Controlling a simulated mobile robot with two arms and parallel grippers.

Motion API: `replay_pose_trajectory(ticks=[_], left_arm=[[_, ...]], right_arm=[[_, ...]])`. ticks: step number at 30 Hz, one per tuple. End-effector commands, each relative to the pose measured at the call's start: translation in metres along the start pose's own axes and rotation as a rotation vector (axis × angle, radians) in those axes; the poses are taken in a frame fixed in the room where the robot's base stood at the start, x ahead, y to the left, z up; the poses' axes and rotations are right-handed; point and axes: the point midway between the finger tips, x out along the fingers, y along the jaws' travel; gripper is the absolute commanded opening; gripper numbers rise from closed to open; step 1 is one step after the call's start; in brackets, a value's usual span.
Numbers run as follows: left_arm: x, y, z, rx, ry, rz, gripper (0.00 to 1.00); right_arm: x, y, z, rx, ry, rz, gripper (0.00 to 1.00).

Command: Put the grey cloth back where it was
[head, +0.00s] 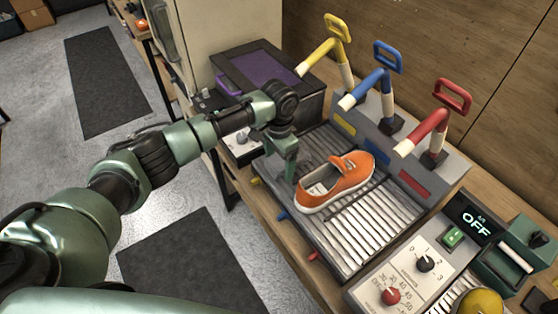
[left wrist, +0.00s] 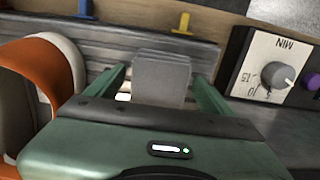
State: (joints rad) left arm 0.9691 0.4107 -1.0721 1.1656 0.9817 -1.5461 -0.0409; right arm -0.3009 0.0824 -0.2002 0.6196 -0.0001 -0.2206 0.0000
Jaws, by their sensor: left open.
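My left gripper (head: 285,165) points down over the left end of the ribbed grey rack (head: 335,245), left of the orange sneaker (head: 350,172). In the left wrist view, a small flat-sided grey piece that looks like the grey cloth (left wrist: 161,78) lies between the open green fingers of the left gripper (left wrist: 157,88). I cannot tell whether the fingers touch it. In the head view I cannot make out the cloth. My right gripper is not in view.
Yellow (head: 338,28), blue (head: 388,56) and red (head: 453,94) handled nozzles stand behind the rack. A dark box with a purple top (head: 262,68) is at the back left. A control panel (head: 415,270) with dials, and an OFF display (head: 475,222), are at the right.

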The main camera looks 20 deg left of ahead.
Motion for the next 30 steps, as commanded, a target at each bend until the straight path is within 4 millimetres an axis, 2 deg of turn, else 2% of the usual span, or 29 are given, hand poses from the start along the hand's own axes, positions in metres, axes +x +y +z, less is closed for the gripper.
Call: replay_pose_trajectory(ticks=[4, 7, 15, 21, 25, 30], left_arm=[[-0.007, 0.0, -0.001, 0.0, 0.003, 0.0, 0.83], [-0.02, 0.0, -0.001, 0.0, 0.005, -0.001, 0.83], [-0.078, -0.001, -0.001, 0.0, 0.005, -0.002, 0.83], [-0.111, -0.001, -0.001, 0.0, 0.003, -0.001, 0.83], [-0.121, 0.0, -0.001, 0.0, 0.001, 0.001, 0.83], [-0.124, 0.0, 0.0, 0.0, 0.0, 0.001, 0.83]], right_arm=[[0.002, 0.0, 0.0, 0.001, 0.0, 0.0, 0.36], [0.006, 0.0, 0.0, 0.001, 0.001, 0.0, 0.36], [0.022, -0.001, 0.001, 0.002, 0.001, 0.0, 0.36], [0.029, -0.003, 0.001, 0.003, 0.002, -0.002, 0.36], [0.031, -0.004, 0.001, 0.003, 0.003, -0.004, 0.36], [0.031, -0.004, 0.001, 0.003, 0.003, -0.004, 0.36]])
